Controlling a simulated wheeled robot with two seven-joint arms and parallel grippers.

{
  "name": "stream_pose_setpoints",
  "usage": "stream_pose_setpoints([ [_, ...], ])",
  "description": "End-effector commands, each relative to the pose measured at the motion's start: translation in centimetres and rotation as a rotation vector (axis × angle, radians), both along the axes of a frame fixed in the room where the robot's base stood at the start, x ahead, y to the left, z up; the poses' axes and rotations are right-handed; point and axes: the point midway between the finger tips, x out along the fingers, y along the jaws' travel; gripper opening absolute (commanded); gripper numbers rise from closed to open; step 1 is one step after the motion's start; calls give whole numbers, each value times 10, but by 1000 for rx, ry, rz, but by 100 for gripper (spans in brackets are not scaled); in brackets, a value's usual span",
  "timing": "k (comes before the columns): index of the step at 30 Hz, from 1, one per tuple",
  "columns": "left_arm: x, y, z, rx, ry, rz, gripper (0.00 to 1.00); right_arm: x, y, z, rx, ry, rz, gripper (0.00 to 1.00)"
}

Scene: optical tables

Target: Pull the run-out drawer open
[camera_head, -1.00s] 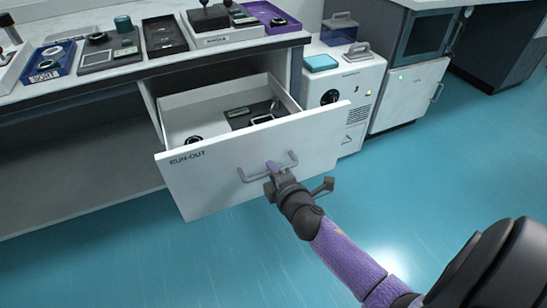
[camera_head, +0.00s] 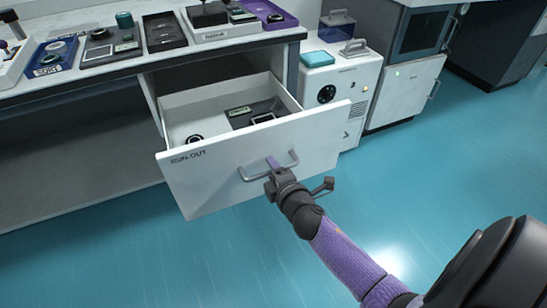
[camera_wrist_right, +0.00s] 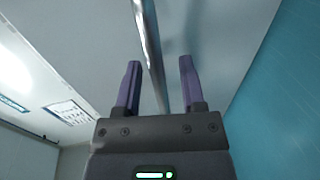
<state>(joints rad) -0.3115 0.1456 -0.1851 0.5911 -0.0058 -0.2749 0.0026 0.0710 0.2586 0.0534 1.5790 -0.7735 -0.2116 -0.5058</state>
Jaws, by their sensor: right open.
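The run-out drawer (camera_head: 222,175) stands pulled out from under the bench, its white front lettered "RUN-OUT". Inside it lie a dark tray with small items (camera_head: 255,113) and a dark ring (camera_head: 194,140). Its grey bar handle (camera_head: 291,160) is on the front. In the right wrist view the handle bar (camera_wrist_right: 152,45) runs between the two purple fingers of my right gripper (camera_wrist_right: 159,82), which are apart. Whether either finger touches the bar is unclear. My left gripper is out of view.
The bench top (camera_head: 110,68) holds several trays and parts, including a blue "SORT" tray (camera_head: 52,58). The teal floor (camera_head: 440,180) is clear in front.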

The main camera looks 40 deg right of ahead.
Motion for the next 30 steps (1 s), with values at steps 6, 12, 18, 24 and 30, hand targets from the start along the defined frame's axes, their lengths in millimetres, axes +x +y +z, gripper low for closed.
stream_pose_setpoints([
  [6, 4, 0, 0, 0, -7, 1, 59, -1, 0, 1, 0, -1, 0, 51],
  [12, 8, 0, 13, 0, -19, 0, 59, -31, 8, 11, 3, -2, -1, 51],
  [18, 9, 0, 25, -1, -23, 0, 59, -76, 18, 19, 4, -1, -2, 51],
  [24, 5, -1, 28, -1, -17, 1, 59, -94, 23, 21, 1, 0, 0, 51],
  [30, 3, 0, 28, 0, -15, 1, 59, -95, 23, 20, 0, -1, 0, 51],
])
